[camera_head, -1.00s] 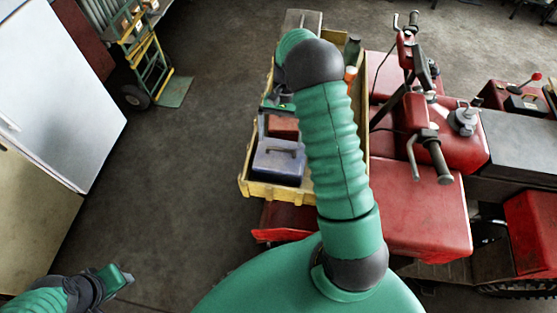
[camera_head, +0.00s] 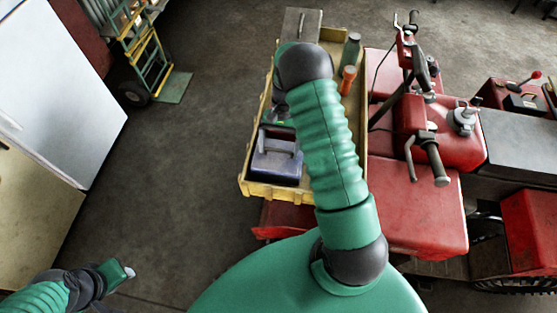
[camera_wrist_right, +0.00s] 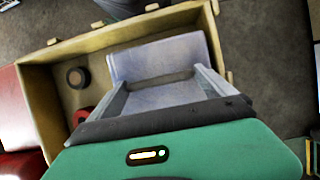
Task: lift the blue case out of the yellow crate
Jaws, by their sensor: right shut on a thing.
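The blue case (camera_head: 275,166) sits in the near end of the yellow crate (camera_head: 270,190), with its handle on top. It also shows in the right wrist view (camera_wrist_right: 158,55), against the crate's end wall. My right gripper (camera_wrist_right: 160,82) is over the case, its two grey fingers shut on the case's handle.
A grey box (camera_head: 302,24), a green bottle (camera_head: 351,50) and an orange item (camera_head: 347,80) are in the crate's far part. The red quad (camera_head: 425,200) stands at the right. A green hand truck (camera_head: 150,70) and a white cabinet (camera_head: 55,90) are at the left.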

